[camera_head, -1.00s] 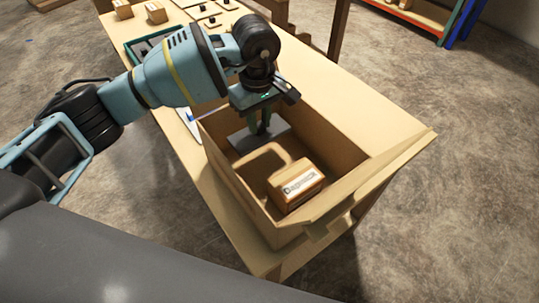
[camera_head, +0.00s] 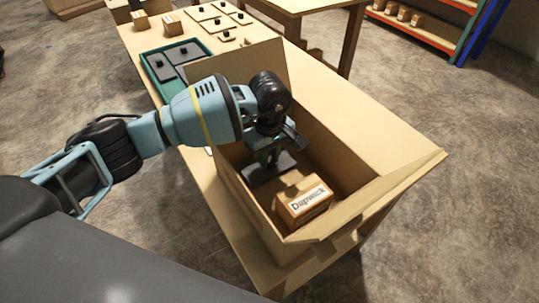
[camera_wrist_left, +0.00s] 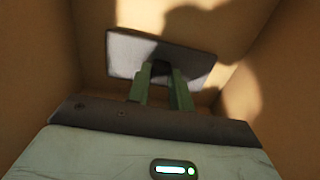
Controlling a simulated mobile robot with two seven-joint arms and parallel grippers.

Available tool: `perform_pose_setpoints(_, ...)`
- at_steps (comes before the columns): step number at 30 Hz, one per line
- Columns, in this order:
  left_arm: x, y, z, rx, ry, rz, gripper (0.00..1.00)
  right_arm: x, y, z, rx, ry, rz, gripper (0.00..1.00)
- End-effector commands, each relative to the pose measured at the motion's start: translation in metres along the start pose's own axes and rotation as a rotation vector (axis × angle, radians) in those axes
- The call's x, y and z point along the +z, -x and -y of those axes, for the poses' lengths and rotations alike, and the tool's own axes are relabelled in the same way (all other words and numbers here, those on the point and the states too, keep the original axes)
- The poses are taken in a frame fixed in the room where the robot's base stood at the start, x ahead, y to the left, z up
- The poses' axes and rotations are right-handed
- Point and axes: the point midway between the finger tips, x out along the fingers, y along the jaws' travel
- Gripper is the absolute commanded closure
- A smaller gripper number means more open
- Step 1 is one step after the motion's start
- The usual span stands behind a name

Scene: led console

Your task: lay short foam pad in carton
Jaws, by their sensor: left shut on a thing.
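The short foam pad (camera_head: 268,172) is a thin, flat grey piece, and my left gripper (camera_head: 270,160) is shut on it. Pad and fingertips are inside the open carton (camera_head: 247,204), towards its far end. In the left wrist view, the two green fingers (camera_wrist_left: 164,80) meet the near side of the pad (camera_wrist_left: 125,52), with carton walls around it. I cannot tell whether the pad touches the carton floor. My wrist hides part of the pad in the head view. My right gripper is not in view.
A brown labelled box (camera_head: 304,203) sits in the carton's near part, close to the pad. The carton stands on a long wooden table (camera_head: 355,130). A green tray (camera_head: 152,75) with dark pieces lies beyond it. Small boxes (camera_head: 173,24) stand further back.

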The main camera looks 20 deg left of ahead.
Motion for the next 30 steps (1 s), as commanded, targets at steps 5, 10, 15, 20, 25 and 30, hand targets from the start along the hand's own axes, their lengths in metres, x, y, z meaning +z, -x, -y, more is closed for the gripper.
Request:
perform_pose_setpoints(5, 0.0, -0.003, 0.0, -0.001, 0.0, 0.0, 1.0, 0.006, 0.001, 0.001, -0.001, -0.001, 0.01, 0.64)
perform_pose_setpoints(10, 0.0, -0.002, 0.0, 0.0, 0.0, 0.0, 0.59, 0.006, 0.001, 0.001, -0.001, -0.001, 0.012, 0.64)
perform_pose_setpoints(15, 0.0, -0.002, 0.0, 0.0, 0.0, 0.0, 0.56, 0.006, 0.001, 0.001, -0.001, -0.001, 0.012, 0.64)
perform_pose_setpoints(20, 0.0, 0.0, 0.0, 0.001, 0.0, -0.001, 0.56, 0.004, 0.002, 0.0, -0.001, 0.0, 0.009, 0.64)
perform_pose_setpoints(25, -0.001, 0.016, -0.001, 0.004, 0.0, -0.002, 0.56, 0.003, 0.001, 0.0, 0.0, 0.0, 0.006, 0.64)
perform_pose_setpoints(30, -0.001, 0.049, -0.001, 0.004, 0.0, -0.002, 0.56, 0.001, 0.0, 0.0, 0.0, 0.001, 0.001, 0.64)
